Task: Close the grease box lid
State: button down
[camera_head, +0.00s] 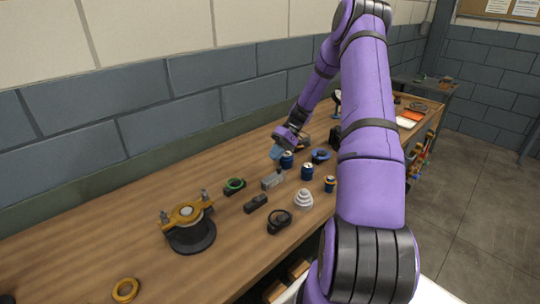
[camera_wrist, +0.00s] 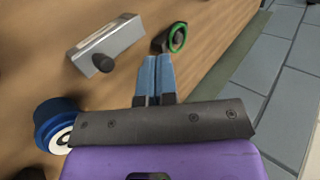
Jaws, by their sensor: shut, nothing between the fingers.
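A small light-grey metal box (camera_head: 272,180), which looks like the grease box, sits on the workbench near its middle. In the wrist view the same box (camera_wrist: 108,42) is at the upper left, with a dark round knob at its near end. I cannot tell clearly which part is the lid or how far it is open. My gripper (camera_head: 276,154) is above the bench, just behind the box in the head view. In the wrist view its blue fingers (camera_wrist: 157,78) are together and empty, to the right of the box and apart from it.
A blue can (camera_wrist: 55,122) is left of my gripper, and a green-ringed dark part (camera_wrist: 175,38) is beyond the fingertips. A clamp fixture (camera_head: 187,228), a dark block (camera_head: 256,203) and a white stepped cone (camera_head: 303,199) stand nearby. The bench's left side is mostly clear.

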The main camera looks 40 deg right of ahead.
aim_at(273, 174)
jog(key=d+f+y, duration=0.2)
jog(key=d+y, duration=0.1)
jog(key=shift+f+y, duration=0.35)
jog(key=shift+y, duration=0.05)
jog(key=shift+d+f, duration=0.35)
jog(key=shift+f, duration=0.2)
jog(key=shift+w+r, duration=0.1)
